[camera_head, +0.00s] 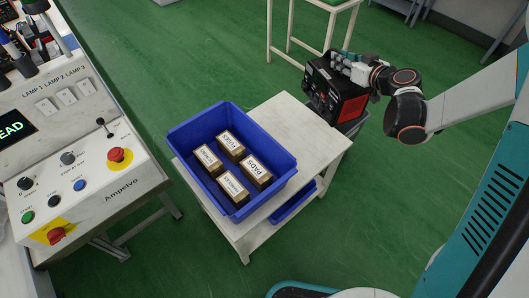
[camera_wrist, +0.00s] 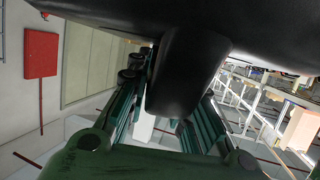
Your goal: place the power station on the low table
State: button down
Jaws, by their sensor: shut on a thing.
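The power station (camera_head: 336,95) is a black box with a red side panel, in the head view at the far right corner of the low table. The low table (camera_head: 318,143) is white, with a blue bin on its left part and bare top on its right. My gripper (camera_head: 345,68) is shut on the power station at its top. In the wrist view a large black part of the power station (camera_wrist: 188,70) sits between my green fingers (camera_wrist: 160,135). The power station hides the table's far corner, and I cannot tell whether its underside touches the tabletop.
The blue bin (camera_head: 278,155) holds several labelled boxes (camera_head: 232,146). Another blue bin (camera_head: 293,204) is on the lower shelf. A grey container (camera_head: 355,124) shows partly behind the power station. A control console (camera_head: 80,180) stands at the left. Green floor lies around the table.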

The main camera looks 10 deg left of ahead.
jog(key=w+a+f+n+g+y+b, duration=0.1)
jog(key=w+a+f+n+y, duration=0.15)
jog(key=a, duration=0.35)
jog(key=w+a+f+n+g+y, duration=0.1)
jog(key=w+a+f+g, duration=0.1)
jog(key=w+a+f, duration=0.35)
notch_tip(320, 180, down, 18)
jog(key=s+a+b, duration=0.1)
jog(key=b, duration=0.6)
jog(key=shift+f, duration=0.2)
jog(key=shift+s, duration=0.1)
jog(key=c, duration=1.7)
grip_release()
jog(key=shift+f, duration=0.1)
jog(key=shift+o, duration=1.4)
jog(key=shift+s, duration=0.1)
